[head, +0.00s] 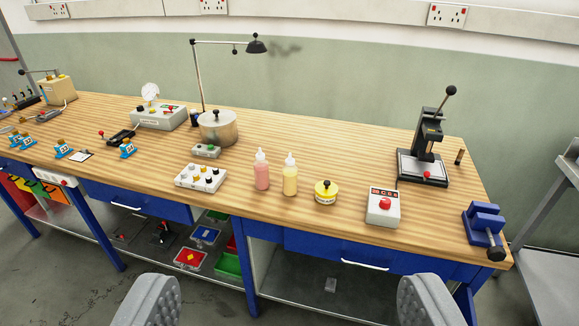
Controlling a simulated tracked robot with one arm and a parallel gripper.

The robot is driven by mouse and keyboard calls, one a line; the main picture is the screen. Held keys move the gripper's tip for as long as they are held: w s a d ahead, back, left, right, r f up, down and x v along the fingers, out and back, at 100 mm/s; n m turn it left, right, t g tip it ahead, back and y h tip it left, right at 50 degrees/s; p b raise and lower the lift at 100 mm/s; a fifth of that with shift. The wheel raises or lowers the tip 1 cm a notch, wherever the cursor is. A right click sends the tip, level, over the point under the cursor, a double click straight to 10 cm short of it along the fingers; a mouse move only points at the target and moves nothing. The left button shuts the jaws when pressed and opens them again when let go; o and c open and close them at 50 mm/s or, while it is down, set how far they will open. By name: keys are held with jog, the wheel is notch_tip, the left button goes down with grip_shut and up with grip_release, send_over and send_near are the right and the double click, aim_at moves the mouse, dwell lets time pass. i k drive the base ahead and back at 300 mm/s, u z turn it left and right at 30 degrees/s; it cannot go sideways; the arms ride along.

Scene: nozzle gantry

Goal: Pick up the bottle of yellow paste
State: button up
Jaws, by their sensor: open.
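The bottle of yellow paste (290,177) stands upright on the wooden workbench, with a white nozzle cap. A similar bottle of pink paste (261,171) stands just to its left, with a small gap. My gripper (289,305) shows as two grey ribbed fingers at the bottom of the view, wide apart with nothing between them. It is open and well short of the bench, with the yellow bottle beyond it near the middle between the fingers.
The workbench (345,153) has a round yellow tin (326,192) right of the bottle and a red-button box (383,207) farther right. A white knob panel (201,178) and steel pot (217,128) are to the left. A blue vise (484,228) sits at the right corner.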

aim_at(291, 169)
jog(key=z, duration=0.1)
jog(key=i, duration=1.45)
jog(key=z, duration=0.35)
